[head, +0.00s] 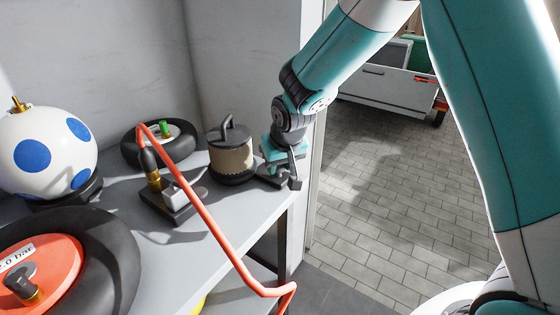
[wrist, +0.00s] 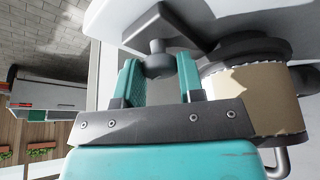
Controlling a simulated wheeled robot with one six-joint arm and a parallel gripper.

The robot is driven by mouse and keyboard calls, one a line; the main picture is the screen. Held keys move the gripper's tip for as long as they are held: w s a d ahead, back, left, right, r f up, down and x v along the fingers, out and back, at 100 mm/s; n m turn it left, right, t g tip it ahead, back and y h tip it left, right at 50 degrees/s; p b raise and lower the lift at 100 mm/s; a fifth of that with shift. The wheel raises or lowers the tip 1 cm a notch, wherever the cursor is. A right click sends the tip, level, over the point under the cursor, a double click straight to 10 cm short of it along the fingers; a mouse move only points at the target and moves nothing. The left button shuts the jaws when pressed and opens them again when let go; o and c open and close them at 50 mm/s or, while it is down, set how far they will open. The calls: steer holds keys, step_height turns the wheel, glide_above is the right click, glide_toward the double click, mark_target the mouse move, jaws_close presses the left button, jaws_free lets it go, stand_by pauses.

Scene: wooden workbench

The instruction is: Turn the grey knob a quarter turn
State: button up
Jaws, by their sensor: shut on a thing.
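The grey knob (wrist: 158,62) is a dark round-ended piece on a dark grey base (wrist: 165,25). In the wrist view it sits between the two teal ribbed fingers of my gripper (wrist: 159,77), near the tips. My gripper is shut on it. In the head view my gripper (head: 281,160) points down at the right front corner of the grey bench, over the dark base (head: 270,181). The knob itself is mostly hidden there by the fingers. I cannot tell its turn angle.
A tan and black canister (head: 231,160) stands close left of my gripper. An orange hose (head: 205,213) crosses the grey bench (head: 172,270). A blue-spotted white ball (head: 62,130) and tyres (head: 113,250) stand left. Paved floor (head: 400,190) lies open beyond the right edge.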

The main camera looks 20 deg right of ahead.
steer(key=shift+w+r+m+h, duration=0.1)
steer(key=shift+m+h, duration=0.3)
steer(key=shift+m, duration=0.7)
steer(key=o, duration=0.9)
steer(key=p+v, duration=0.1)
steer(key=v, duration=1.6)
steer(key=shift+r, duration=0.2)
steer(key=shift+a, duration=0.1)
